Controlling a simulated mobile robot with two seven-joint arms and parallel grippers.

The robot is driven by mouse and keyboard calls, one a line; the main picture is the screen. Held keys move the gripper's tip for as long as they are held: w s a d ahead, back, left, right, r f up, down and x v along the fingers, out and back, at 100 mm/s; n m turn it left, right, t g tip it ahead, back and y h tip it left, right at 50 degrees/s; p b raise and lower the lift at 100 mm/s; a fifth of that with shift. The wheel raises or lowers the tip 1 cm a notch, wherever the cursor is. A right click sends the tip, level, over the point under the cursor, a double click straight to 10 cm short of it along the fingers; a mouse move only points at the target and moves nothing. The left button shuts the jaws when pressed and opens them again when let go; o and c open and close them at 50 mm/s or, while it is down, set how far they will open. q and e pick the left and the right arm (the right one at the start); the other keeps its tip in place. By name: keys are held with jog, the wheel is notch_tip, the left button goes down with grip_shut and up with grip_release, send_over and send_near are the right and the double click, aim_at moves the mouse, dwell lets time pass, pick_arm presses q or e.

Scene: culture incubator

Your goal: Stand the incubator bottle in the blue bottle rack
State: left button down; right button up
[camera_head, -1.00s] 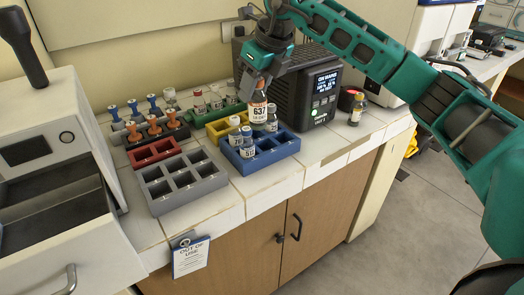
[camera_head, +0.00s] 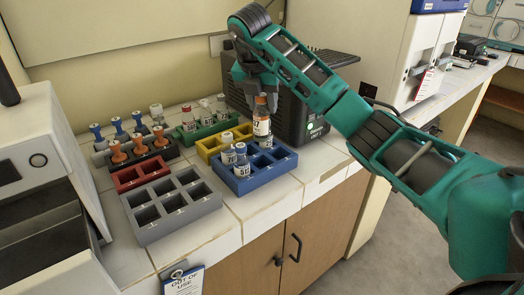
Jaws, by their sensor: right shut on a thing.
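Two small grey-capped bottles stand in the rack's left part, one (camera_head: 228,155) behind the other (camera_head: 242,164). Something grey shows just below the held bottle, partly hidden. My left gripper is not in view.
A grey empty rack (camera_head: 150,238), a red rack (camera_head: 120,186), a yellow rack (camera_head: 205,150) and a green rack (camera_head: 186,136) stand close by on the tiled bench. A black device (camera_head: 310,125) stands behind my right arm. A white machine (camera_head: 40,180) is at left.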

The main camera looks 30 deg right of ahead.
aim_at(262, 141)
notch_tip(262, 141, down, 7)
jog(key=shift+r, duration=0.1)
notch_tip(262, 141, down, 4)
jog(key=shift+f, duration=0.1)
jog(key=shift+f, duration=0.1)
jog(key=o, duration=1.1)
jog(key=shift+o, duration=0.2)
